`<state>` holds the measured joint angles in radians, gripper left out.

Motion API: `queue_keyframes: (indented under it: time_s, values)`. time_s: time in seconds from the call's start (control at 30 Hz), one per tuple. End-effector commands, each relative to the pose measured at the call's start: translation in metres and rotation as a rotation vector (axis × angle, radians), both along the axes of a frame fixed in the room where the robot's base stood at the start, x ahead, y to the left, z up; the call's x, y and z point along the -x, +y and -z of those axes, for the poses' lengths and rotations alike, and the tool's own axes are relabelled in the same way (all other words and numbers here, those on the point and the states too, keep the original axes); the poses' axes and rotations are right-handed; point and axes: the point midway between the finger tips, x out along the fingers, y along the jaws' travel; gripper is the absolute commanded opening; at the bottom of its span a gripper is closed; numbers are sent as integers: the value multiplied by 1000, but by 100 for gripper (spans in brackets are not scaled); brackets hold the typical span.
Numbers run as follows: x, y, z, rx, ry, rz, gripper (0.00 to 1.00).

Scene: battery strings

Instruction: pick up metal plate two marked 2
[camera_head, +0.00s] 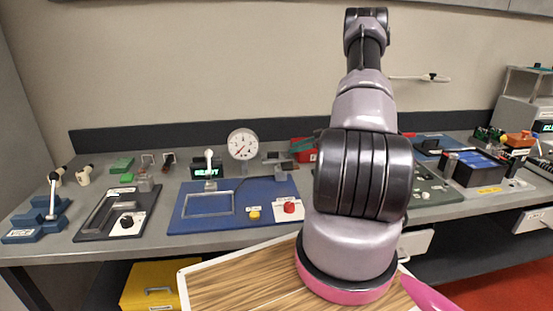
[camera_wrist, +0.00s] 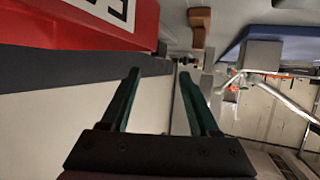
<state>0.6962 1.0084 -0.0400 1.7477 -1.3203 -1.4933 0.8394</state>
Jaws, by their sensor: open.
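I cannot make out a plate marked 2 in either view. Small grey metal pieces (camera_head: 274,157) lie on the bench right of the round gauge, and one of them may be the plate. My gripper (camera_wrist: 160,74) shows in the wrist view with its two dark green fingers apart and nothing seen between them. A red box (camera_wrist: 80,22) with a white label is close at its upper left. In the head view my arm hides most of the gripper; the red box (camera_head: 302,155) shows just left of the arm.
A blue panel (camera_head: 222,221) with a grey frame, yellow button and red button lies left of my arm. A gauge (camera_head: 242,144) stands behind it. A battery-like box (camera_head: 476,168) stands at right.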

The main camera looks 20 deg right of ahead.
Motion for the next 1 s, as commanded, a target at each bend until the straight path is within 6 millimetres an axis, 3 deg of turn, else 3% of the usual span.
queue_keyframes:
  time_s: [0.6, 0.87, 1.0]
  values:
    - [-46, 56, 29, 1, 0, 1, 62]
    - [-50, 60, 31, 2, -1, 4, 62]
    - [-50, 60, 31, 1, -1, 4, 12]
